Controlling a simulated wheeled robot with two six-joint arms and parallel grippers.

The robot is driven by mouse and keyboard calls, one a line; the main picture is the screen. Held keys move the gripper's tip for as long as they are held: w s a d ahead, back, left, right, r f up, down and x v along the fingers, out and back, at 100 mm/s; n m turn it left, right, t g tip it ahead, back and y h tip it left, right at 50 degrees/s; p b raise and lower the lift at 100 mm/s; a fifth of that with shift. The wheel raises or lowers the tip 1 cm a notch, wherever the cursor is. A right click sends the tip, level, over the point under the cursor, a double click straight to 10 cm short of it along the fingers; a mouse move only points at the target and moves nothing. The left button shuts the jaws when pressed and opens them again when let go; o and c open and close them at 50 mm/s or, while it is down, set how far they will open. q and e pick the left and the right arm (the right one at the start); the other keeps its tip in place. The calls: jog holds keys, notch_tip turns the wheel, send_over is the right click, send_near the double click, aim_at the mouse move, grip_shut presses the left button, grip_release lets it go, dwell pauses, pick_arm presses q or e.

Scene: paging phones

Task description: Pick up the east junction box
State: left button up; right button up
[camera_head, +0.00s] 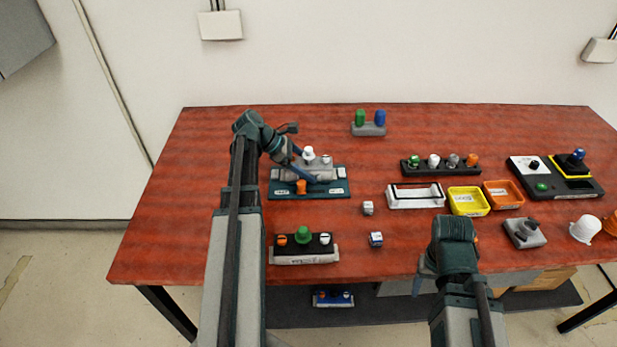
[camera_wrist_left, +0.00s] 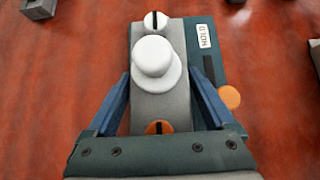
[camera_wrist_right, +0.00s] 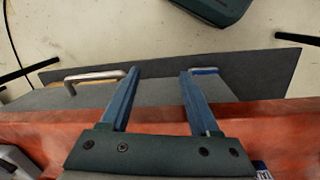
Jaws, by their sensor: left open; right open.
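A grey box (camera_head: 322,173) with a white round knob on top sits on a teal base (camera_head: 283,189) marked HOLD, at the left middle of the table. The left wrist view shows this box (camera_wrist_left: 180,100) with its white knob, a slotted white knob and a slotted orange one. My left gripper (camera_wrist_left: 160,78) is open, its fingers on either side of the box; contact cannot be told. I cannot read which box is labelled east. My right gripper (camera_wrist_right: 160,72) is open and empty, above the table's front edge.
Other knobbed boxes are a front-left one (camera_head: 305,257), a back grey one (camera_head: 369,130), and a long black one (camera_head: 440,169). Yellow (camera_head: 468,202) and orange (camera_head: 504,194) trays and a white tray (camera_head: 415,197) stand right of centre. Small cubes lie near the middle.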

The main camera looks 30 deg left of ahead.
aim_at(308, 148)
pick_arm(q)
jog(key=c, duration=1.3)
jog(key=shift+r, duration=0.15)
jog(key=shift+c, duration=0.2)
notch_tip(308, 148, up, 10)
jog(key=p, duration=1)
